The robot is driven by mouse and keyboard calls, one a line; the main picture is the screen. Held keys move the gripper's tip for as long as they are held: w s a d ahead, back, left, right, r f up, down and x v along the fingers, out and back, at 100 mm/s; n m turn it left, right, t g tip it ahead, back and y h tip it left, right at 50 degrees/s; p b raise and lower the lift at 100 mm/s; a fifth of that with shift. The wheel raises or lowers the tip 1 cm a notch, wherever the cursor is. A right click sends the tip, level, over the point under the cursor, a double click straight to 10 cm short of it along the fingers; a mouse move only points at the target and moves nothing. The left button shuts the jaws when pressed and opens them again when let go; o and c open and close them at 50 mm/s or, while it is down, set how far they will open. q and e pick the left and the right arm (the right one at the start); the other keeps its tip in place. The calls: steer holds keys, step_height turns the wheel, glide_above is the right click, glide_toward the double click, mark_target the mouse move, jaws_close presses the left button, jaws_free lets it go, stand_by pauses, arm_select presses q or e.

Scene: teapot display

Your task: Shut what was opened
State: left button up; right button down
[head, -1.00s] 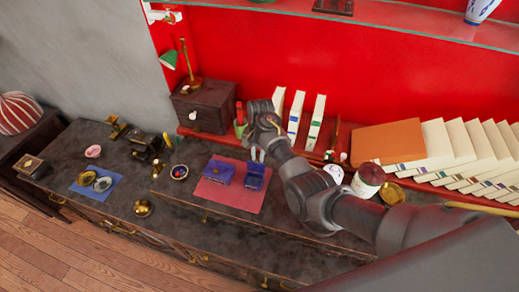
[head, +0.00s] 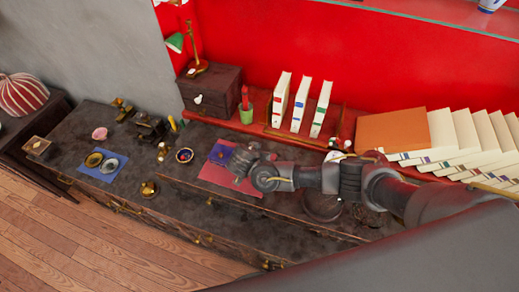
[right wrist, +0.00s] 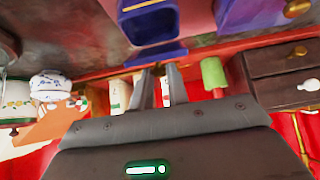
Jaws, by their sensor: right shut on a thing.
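In the head view a blue-purple box (head: 219,153) sits on a red mat (head: 215,174). My right gripper (head: 240,172) is low over the mat beside it and hides what lies there. In the right wrist view an open blue box (right wrist: 148,22) shows its hollow inside, with a blue lid-like flap (right wrist: 150,55) below it in the picture. My right gripper (right wrist: 160,70) is shut on the edge of this flap. A second purple box (right wrist: 250,14) with a gold clasp looks closed. My left gripper is not in view.
A fanned row of books (head: 460,140) stands right.

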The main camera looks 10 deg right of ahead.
steer(key=t+h, duration=0.1)
steer(key=s+a+f+t+h, duration=0.1)
steer(key=t, duration=0.1)
steer(key=shift+s+a+f, duration=0.15)
steer(key=shift+s, duration=0.15)
steer(key=shift+s+a+f+t+h, duration=0.15)
steer(key=shift+s+f+t+h, duration=0.25)
steer(key=shift+t, duration=0.3)
steer(key=shift+s+a+f+t+h, duration=0.2)
steer(key=shift+f+t+h, duration=0.25)
steer(key=shift+t, duration=0.25)
steer(key=c, duration=1.4)
jaws_free()
steer(key=shift+o, duration=0.2)
steer(key=shift+s, duration=0.1)
